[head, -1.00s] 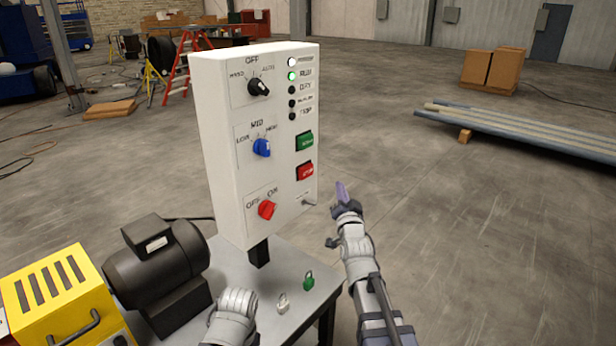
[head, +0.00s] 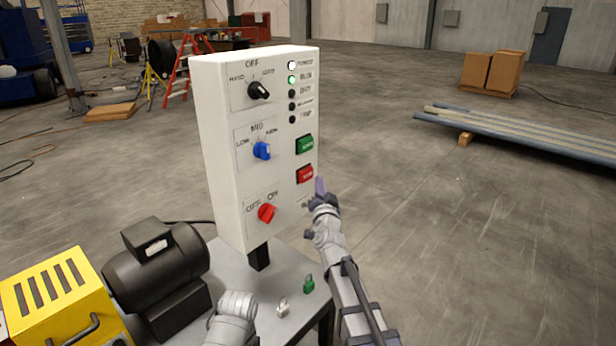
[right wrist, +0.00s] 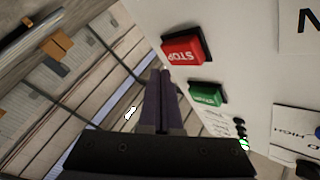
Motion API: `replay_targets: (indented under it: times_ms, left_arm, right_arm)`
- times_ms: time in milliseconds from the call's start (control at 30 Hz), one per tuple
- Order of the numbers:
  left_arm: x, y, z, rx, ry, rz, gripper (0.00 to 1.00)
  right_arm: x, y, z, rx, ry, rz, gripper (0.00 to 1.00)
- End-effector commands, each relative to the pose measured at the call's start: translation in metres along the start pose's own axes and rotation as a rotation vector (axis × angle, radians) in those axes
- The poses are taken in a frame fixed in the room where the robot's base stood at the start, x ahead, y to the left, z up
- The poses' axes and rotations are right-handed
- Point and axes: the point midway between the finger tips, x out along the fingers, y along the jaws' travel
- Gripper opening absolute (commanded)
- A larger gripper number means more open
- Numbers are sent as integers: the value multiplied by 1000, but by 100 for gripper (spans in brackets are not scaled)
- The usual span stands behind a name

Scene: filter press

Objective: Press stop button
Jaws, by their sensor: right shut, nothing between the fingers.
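The red stop button (head: 305,175) sits on the right side of the white control panel (head: 225,150), below the green start button (head: 304,144). In the right wrist view the red stop button (right wrist: 184,51) reads STOP, and the green button (right wrist: 205,94) lies nearer the gripper base. My right gripper (head: 320,186) is just right of the panel's edge, slightly below and beside the red button. It is shut and empty, and its fingertips (right wrist: 161,72) appear left of the red button with no visible contact. My left arm's forearm (head: 234,315) shows at the bottom, but its gripper is not visible.
The panel also holds a black knob (head: 258,90), a blue knob (head: 262,151) and a red knob (head: 266,213). A black motor (head: 155,265) and yellow unit (head: 65,300) stand at left. Two padlocks lie on the table (head: 262,290).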

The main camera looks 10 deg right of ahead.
Motion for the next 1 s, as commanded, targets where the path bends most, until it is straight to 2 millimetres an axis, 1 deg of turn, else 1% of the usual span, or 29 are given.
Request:
replay_targets:
  times_ms: [33,233,1000]
  left_arm:
    - [0,0,0,0,0,0,50]
    - [0,0,0,0,0,0,50]
    - [0,0,0,0,0,0,50]
  right_arm:
    - [4,-2,3,1,-1,-1,0]
    - [9,-6,6,0,0,1,0]
    - [9,-6,7,0,0,1,0]
